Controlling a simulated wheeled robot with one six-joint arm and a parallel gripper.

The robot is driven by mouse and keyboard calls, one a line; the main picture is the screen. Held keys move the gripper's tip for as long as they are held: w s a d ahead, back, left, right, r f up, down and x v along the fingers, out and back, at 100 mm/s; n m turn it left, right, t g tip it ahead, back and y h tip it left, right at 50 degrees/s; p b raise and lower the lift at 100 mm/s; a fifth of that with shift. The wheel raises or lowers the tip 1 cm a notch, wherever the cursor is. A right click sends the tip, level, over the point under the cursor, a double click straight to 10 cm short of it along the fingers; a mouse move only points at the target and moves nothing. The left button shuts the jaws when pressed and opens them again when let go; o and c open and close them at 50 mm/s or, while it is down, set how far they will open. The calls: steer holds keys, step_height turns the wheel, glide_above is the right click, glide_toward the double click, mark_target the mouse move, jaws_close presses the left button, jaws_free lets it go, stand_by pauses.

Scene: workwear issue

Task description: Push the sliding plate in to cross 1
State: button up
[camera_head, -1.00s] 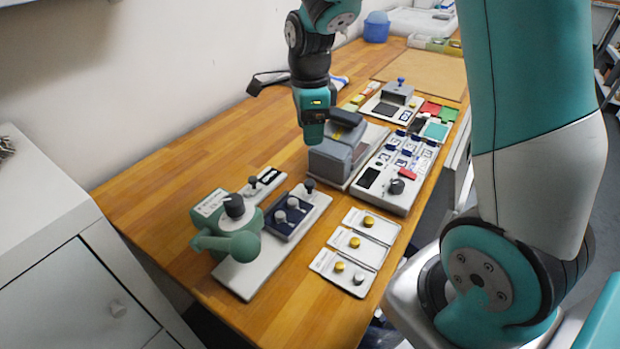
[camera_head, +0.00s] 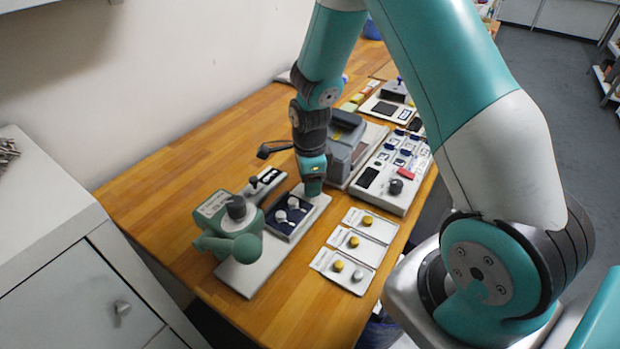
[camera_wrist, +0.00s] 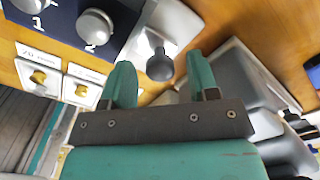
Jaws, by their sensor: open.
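The sliding plate (camera_head: 293,216) is dark blue with two grey knobs and sits on a pale base (camera_head: 262,266) beside the green press. In the wrist view the plate (camera_wrist: 62,22) shows the numbers 1 and 2 by its knobs. A dark ball knob (camera_wrist: 160,66) stands on the pale base near the plate's end. My gripper (camera_head: 312,192) points down over that end and hides the ball knob in the head view. In the wrist view my gripper (camera_wrist: 160,76) is open, with the ball knob framed between its fingertips; contact cannot be told. I cannot make out the crosses.
The green press (camera_head: 226,228) with its round-ended arm stands left of the plate. A grey box-like device (camera_head: 345,140) and a white panel (camera_head: 390,190) with a dial stand behind to the right. Several white cards (camera_head: 342,272) with knobs lie at the front right.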

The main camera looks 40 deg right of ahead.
mark_target(289, 212)
steer(key=shift+c, duration=0.2)
jaws_close()
steer(key=s+a, duration=0.1)
steer(key=a, duration=0.1)
steer(key=s+a, duration=0.1)
steer(key=a, duration=0.2)
steer(key=s+a, duration=0.1)
steer(key=a, duration=0.2)
steer(key=shift+s, duration=0.1)
steer(key=shift+o, duration=0.2)
jaws_free()
steer(key=shift+d, duration=0.1)
steer(key=shift+r, duration=0.1)
step_height(289, 212, up, 17)
steer(key=b, duration=0.2)
steer(key=shift+r, duration=0.15)
